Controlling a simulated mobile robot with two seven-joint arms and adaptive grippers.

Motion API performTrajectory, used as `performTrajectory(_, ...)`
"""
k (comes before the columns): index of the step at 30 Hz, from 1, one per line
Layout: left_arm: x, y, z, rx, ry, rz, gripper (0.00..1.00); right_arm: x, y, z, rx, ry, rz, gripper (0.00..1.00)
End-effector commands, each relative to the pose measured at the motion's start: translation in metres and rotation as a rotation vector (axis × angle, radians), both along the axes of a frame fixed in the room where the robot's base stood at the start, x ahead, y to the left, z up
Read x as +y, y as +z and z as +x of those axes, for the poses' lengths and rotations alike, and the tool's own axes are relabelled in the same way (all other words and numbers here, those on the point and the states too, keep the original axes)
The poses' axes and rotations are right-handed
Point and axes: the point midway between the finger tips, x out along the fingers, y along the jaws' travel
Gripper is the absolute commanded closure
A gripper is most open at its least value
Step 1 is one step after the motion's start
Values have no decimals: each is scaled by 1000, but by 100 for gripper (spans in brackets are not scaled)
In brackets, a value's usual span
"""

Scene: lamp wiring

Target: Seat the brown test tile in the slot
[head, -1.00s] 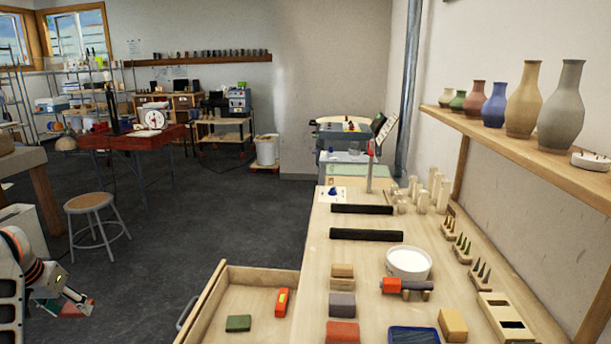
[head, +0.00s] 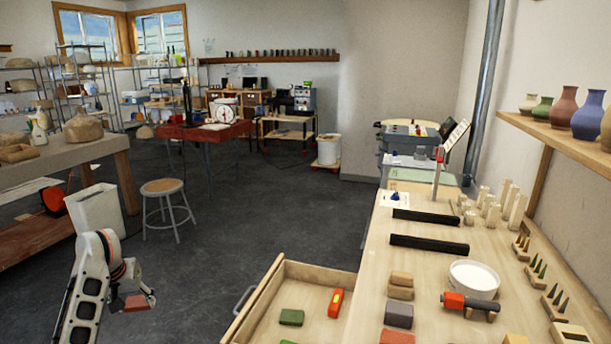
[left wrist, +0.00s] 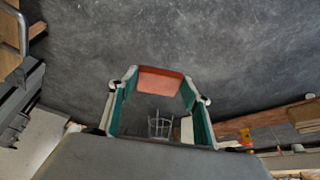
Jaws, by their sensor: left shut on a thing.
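My left gripper (head: 136,292) is at the lower left of the head view, over the open floor and away from the bench. It is shut on the reddish-brown test tile (head: 136,303). In the left wrist view the tile (left wrist: 160,82) sits between the fingertips, with dark floor beyond it. A pale wooden piece with a dark opening (head: 572,334) is at the bench's lower right edge; I cannot tell if this is the slot. My right gripper is not in view.
The wooden bench (head: 440,280) is at the right, with black bars (head: 428,245), a white tub (head: 473,281) and several blocks on it. An open drawer (head: 270,330) holds a green block (head: 291,317) and a red-orange item (head: 335,303). A stool (head: 163,187) stands on the floor.

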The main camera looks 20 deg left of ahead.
Motion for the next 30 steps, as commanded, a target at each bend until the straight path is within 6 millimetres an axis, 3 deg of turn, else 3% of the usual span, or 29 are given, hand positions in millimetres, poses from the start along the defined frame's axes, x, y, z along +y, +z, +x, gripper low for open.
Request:
performTrajectory(1, -20, -10, 2, 1, 38, -3, 75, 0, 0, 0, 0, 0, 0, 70)
performTrajectory(6, -68, -23, 5, 1, 203, 3, 75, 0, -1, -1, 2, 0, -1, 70)
performTrajectory(14, -120, -26, 6, -3, 379, -2, 75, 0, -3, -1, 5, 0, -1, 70)
performTrajectory(19, -151, -7, 23, -5, 246, 5, 75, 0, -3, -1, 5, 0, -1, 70)
performTrajectory(23, -192, 11, 35, -6, 112, 3, 75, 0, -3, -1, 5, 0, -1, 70)
performTrajectory(26, -231, 27, 40, -6, -14, 4, 75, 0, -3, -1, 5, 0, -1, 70)
performTrajectory(30, -298, 53, 36, -7, -222, 6, 75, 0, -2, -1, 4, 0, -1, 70)
